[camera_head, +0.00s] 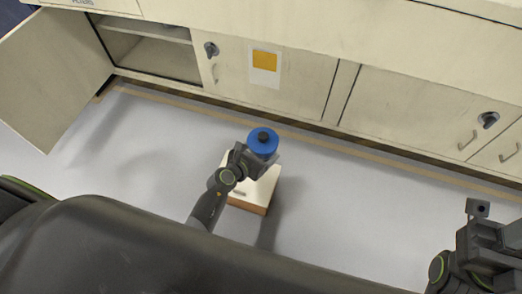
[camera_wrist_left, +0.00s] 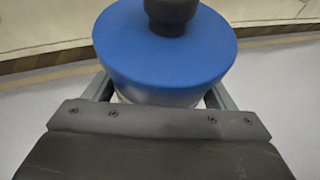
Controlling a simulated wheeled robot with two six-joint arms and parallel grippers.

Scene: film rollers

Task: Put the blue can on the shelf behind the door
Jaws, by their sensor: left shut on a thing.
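The blue can (camera_head: 263,141) has a round blue top with a black cap. My left gripper (camera_head: 258,156) is shut on it, above a small box. In the left wrist view the can (camera_wrist_left: 165,50) stands between the two fingers (camera_wrist_left: 163,97), its lower part pale and mostly hidden by the gripper. The cabinet door (camera_head: 50,75) at the left stands open. Behind it is a cabinet opening with a shelf (camera_head: 150,32). My right gripper (camera_head: 478,210) is at the lower right, partly in view; its fingers are not clear.
A small pale box with a brown side (camera_head: 255,192) stands on the floor under my left gripper. Closed cabinet doors (camera_head: 405,110) with handles line the wall to the right. The grey floor (camera_head: 150,150) between the box and the open door is clear.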

